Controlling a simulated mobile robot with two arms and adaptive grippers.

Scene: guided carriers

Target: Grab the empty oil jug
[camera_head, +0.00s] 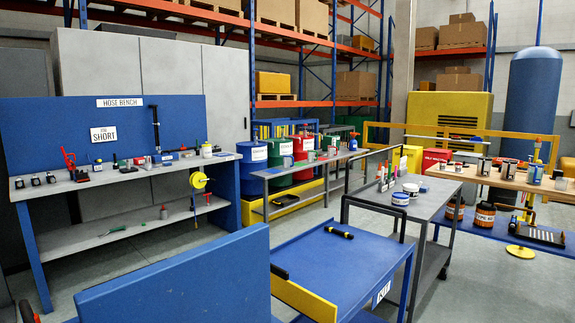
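I cannot pick out an oil jug with certainty. Several small cans and bottles stand on the wooden-topped bench (465,172) at the right, too small to identify. Two orange-and-black tubs, one of them this tub (485,216), stand on the blue lower shelf beneath it. A grey cart (436,195) in the middle carries several slim bottles and two round tubs, one a blue-and-white tub (400,199). Whether any container is empty does not show. Neither of my grippers is in view.
A blue cart (345,262) with a dark tool on it stands in front, behind a blue panel (185,285). The hose bench (110,176) is at the left. Blue, green and red drums (252,168) stand behind a narrow grey table. Floor (165,250) is clear before the hose bench.

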